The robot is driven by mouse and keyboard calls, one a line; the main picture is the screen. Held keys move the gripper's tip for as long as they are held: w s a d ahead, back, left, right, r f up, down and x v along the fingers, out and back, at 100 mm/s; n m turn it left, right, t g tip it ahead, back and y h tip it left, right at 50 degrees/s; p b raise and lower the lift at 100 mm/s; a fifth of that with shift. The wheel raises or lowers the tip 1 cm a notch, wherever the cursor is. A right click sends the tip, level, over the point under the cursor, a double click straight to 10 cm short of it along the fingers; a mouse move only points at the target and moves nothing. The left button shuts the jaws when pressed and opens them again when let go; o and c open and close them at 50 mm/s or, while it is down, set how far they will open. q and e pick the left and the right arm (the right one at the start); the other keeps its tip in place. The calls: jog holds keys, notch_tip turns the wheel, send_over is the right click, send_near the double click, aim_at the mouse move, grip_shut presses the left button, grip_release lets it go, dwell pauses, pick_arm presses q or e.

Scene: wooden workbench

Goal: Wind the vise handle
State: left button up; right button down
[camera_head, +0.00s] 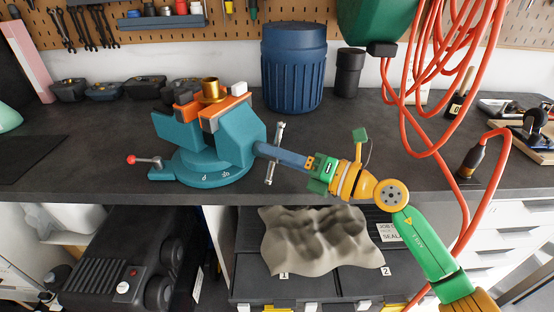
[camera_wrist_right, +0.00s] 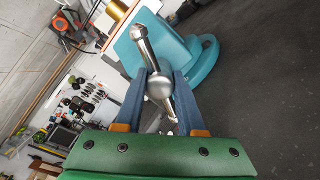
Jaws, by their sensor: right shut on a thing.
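The teal vise (camera_head: 222,140) stands on the dark workbench near its front edge, with a brass-coloured cylinder (camera_head: 211,90) at its orange jaws. Its silver handle bar (camera_head: 279,140) stands steeply tilted at the right end of the vise. My right gripper (camera_head: 262,150) reaches in from the right with blue fingers shut at the handle. In the right wrist view the vise handle (camera_wrist_right: 144,47) runs between the two fingers, and its round middle hub (camera_wrist_right: 160,87) sits between their tips. The vise also shows behind it (camera_wrist_right: 185,50). My left gripper is not in view.
A blue ribbed bin (camera_head: 293,70) and a dark cup (camera_head: 349,72) stand behind the vise. Orange hose coils (camera_head: 430,60) hang at the right, over the bench. A crumpled cloth (camera_head: 318,238) lies on cases below the bench.

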jog(key=n+b, duration=0.1)
jog(key=n, duration=0.1)
jog(key=shift+f+n+b, duration=0.2)
jog(key=shift+n+b, duration=0.2)
jog(key=n+b, duration=0.2)
jog(key=n, duration=0.1)
jog(key=shift+n+b, duration=0.3)
jog(key=shift+b, duration=0.1)
jog(key=n+b, duration=0.4)
jog(key=shift+n, duration=0.4)
jog(key=shift+r+n+b, duration=0.2)
jog(key=shift+n+b, duration=0.6)
jog(key=shift+n, duration=0.2)
jog(key=c, duration=0.8)
grip_release()
jog(key=shift+o, duration=1.4)
jog(key=shift+w+a, duration=0.1)
jog(key=shift+w, duration=0.05)
